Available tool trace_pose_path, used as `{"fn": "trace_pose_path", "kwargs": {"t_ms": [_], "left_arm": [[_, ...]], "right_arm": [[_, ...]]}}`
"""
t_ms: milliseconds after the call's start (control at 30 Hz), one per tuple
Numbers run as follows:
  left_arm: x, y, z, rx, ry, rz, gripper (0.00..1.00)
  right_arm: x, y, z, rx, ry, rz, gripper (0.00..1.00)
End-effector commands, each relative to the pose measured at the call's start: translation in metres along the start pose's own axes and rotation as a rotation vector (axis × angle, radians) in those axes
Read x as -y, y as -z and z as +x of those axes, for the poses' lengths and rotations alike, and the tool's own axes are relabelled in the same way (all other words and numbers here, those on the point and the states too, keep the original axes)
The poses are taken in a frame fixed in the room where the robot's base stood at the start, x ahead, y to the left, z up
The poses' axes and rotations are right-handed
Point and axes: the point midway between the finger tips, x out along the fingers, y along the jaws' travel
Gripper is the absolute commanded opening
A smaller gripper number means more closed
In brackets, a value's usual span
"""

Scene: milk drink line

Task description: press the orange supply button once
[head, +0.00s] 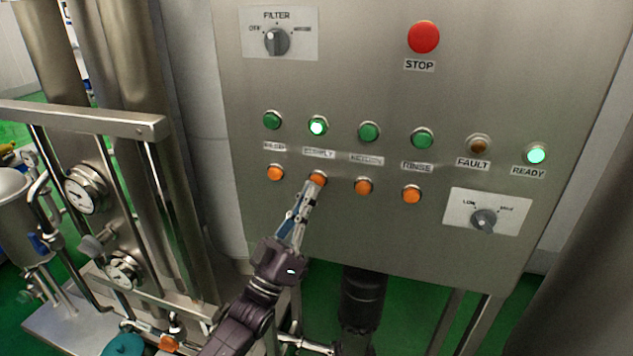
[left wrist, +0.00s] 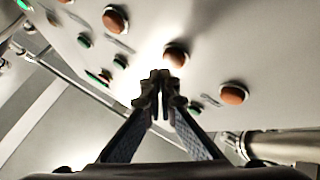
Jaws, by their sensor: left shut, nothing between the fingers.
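The orange supply button (head: 317,178) is second from the left in the row of orange buttons, under the supply label (head: 319,153) and a lit green lamp (head: 318,126). My left gripper (head: 313,188) reaches up from below, its fingertips at the lower edge of that button. In the left wrist view the shut, empty fingertips (left wrist: 162,82) point at the supply button (left wrist: 176,54), which shows just beyond them. Whether they touch it, I cannot tell. My right gripper is not in view.
Other orange buttons (head: 275,173) (head: 363,187) (head: 411,195) sit close beside it on the steel panel (head: 460,90). A red stop button (head: 423,37) is above, a knob (head: 484,220) lower right. The ready lamp (head: 536,155) is lit. Pipes and gauges (head: 84,189) stand at left.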

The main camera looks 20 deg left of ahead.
Motion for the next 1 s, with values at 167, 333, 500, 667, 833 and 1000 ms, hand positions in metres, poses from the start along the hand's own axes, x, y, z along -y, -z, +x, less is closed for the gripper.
{"fn": "trace_pose_path", "kwargs": {"t_ms": [167,333,500,667,833,1000], "left_arm": [[0.0027,-0.0029,0.0031,-0.001,-0.001,0.000,0.00],[0.0043,-0.0043,0.0061,0.000,0.000,0.000,0.00],[0.0041,-0.0040,0.0061,0.000,0.000,0.000,0.00],[0.0044,-0.0044,0.0062,0.000,0.000,0.000,0.00],[0.0054,-0.0056,0.0071,0.000,0.000,0.000,0.00],[0.0065,-0.0067,0.0086,0.000,0.000,0.000,0.00]], "right_arm": [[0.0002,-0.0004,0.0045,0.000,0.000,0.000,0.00],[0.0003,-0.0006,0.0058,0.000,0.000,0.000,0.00],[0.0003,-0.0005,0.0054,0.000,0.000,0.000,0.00],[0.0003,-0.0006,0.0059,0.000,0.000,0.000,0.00],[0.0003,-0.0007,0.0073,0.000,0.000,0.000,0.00],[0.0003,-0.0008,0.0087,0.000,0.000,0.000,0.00]]}}
